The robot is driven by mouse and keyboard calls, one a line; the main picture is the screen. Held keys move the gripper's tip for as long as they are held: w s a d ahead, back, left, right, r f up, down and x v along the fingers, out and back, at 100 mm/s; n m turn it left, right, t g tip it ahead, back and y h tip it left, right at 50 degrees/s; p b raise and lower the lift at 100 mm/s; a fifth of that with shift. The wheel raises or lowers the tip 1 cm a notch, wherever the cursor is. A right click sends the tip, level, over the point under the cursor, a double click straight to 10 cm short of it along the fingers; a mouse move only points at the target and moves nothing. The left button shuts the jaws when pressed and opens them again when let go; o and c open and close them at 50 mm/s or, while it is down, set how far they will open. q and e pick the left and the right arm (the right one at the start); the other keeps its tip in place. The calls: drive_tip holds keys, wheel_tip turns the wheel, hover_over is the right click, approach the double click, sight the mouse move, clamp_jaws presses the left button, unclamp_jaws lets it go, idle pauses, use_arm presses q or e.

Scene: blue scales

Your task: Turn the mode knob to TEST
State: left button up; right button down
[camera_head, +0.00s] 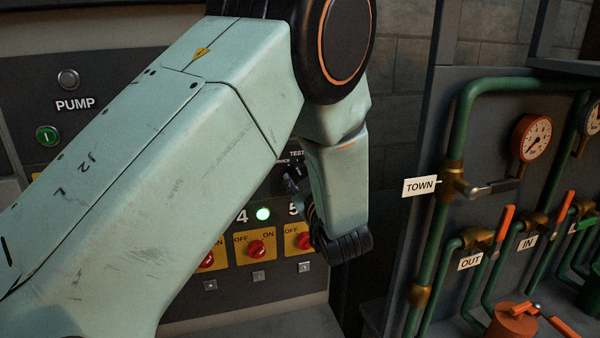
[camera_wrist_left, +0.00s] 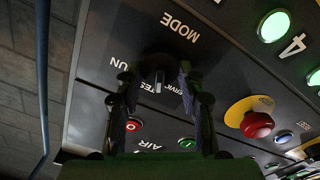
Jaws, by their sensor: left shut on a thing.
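The mode knob (camera_wrist_left: 157,66) is dark and sits on the dark panel below the upside-down MODE label (camera_wrist_left: 182,27) in the left wrist view. RUN, TEST and SERVICE labels around it are partly covered. A short pale mark shows by the TEST lettering; I cannot tell for sure where the pointer stands. My left gripper (camera_wrist_left: 158,88) has a finger on each side of the knob and is shut on it. In the head view my left gripper (camera_head: 292,184) is at the panel just below the TEST label (camera_head: 297,154), mostly hidden by my arm. My right gripper is not in view.
Red knobs on yellow plates (camera_head: 257,248) and a lit green lamp (camera_head: 263,214) are below my arm. A red emergency button (camera_wrist_left: 257,124) is beside the gripper. PUMP buttons (camera_head: 47,135) are at left. Green pipes (camera_head: 442,225) with valves and a gauge (camera_head: 531,137) stand at right.

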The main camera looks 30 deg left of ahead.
use_arm(q)
drive_tip(key=m, duration=0.1)
drive_tip(key=m+p, duration=0.1)
drive_tip(key=m, duration=0.2)
drive_tip(key=shift+f+m+p, duration=0.3)
idle(0.3)
drive_tip(key=shift+s, duration=0.1)
drive_tip(key=o, duration=1.2)
drive_tip(key=shift+d+r, duration=0.1)
drive_tip(key=shift+c, duration=0.2)
drive_tip(key=shift+r, duration=0.1)
